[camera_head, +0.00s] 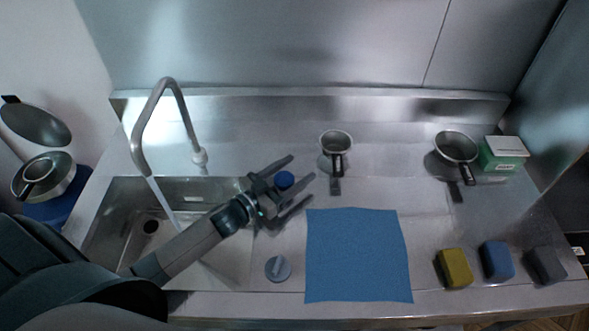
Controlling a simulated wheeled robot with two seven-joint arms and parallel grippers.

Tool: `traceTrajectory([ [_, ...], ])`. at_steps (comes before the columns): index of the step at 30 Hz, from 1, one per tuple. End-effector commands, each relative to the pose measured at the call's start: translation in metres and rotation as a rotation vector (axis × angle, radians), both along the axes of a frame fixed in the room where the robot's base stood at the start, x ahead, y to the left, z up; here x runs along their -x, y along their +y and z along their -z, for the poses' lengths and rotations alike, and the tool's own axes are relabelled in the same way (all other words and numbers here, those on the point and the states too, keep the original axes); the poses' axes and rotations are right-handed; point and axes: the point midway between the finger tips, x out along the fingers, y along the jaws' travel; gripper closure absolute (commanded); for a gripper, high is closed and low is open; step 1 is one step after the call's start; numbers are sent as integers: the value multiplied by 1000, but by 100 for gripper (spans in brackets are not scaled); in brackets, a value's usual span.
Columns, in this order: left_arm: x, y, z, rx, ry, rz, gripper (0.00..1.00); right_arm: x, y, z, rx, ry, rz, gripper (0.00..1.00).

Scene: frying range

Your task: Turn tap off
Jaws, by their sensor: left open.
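The curved metal tap (160,92) rises behind the sink (120,190) at the left. A pale stream of water (160,203) runs from its spout into the basin. A round dark blue knob (284,180) shows right of the sink, between the spread fingers of my left gripper (301,180). The gripper is open, with one finger on the far side of the knob and one on the near side. I cannot tell whether they touch it. A second, grey-blue knob (278,268) sits nearer the front edge. My right gripper is not in view.
A blue cloth (358,255) lies right of the knobs. A small pan (336,141), a larger pan (456,146) and a green-white box (503,154) stand behind. Yellow (454,268), blue (497,260) and grey (545,266) sponges lie front right.

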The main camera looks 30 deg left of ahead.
Motion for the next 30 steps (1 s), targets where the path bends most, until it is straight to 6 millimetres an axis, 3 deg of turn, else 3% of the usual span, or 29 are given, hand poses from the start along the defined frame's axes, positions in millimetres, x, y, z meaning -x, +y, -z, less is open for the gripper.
traceTrajectory([
  [7, 0, 0, 0, 0, 0, 0, 38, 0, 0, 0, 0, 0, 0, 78],
  [12, 0, 0, 0, 0, 0, 0, 77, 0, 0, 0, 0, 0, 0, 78],
  [13, 0, 0, 0, 0, 0, 0, 80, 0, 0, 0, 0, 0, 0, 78],
  [30, 1, -2, 0, -5, -2, 100, 80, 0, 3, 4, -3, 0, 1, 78],
])
